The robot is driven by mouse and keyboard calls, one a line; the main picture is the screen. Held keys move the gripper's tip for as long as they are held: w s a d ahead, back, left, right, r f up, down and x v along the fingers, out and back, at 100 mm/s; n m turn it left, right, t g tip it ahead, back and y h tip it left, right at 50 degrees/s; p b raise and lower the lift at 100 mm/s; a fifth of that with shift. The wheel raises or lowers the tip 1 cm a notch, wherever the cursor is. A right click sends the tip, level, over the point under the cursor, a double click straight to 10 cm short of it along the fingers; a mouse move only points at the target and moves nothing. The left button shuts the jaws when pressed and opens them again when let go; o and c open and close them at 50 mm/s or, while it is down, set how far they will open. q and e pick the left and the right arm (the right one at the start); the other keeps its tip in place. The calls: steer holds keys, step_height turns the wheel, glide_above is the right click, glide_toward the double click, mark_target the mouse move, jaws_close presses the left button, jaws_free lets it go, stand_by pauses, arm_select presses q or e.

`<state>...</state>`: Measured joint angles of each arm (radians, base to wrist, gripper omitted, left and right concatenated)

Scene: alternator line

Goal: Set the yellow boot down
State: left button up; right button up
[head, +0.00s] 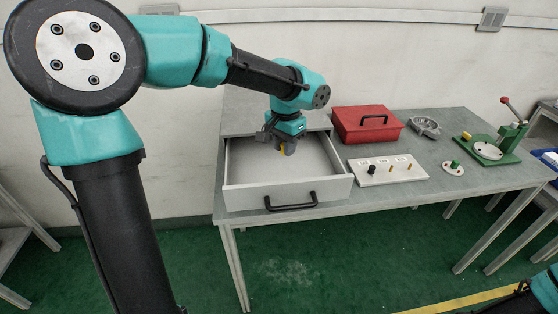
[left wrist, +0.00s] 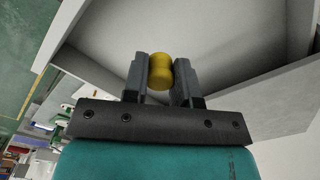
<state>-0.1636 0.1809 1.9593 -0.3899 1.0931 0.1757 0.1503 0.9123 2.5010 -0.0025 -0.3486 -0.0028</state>
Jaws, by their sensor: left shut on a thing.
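My left gripper (head: 284,147) hangs over the open drawer (head: 243,199) of the grey table, pointing down. It is shut on the yellow boot (left wrist: 160,70), which sits between both fingertips in the left wrist view. In the head view only a bit of yellow shows beside the fingers. The wrist view shows the pale drawer inside behind the boot. I cannot tell how far above the drawer floor it is. My right gripper is not in view; only part of my right arm shows at the lower right corner.
The drawer has a black handle (head: 291,201) and looks empty.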

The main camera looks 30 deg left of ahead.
arm_select(q)
glide_above(284, 174)
steer(key=s+d, duration=0.1)
steer(key=s, duration=0.1)
steer(key=shift+s+d+f, duration=0.1)
steer(key=shift+f, duration=1.45)
steer(key=shift+s+d+f, duration=0.1)
steer(key=shift+f, duration=1.45)
steer(key=shift+f, duration=0.1)
steer(key=shift+f, duration=1.8)
steer(key=shift+f, duration=0.15)
steer(key=o, duration=0.9)
step_height(284, 174, up, 12)
steer(key=shift+r, duration=0.2)
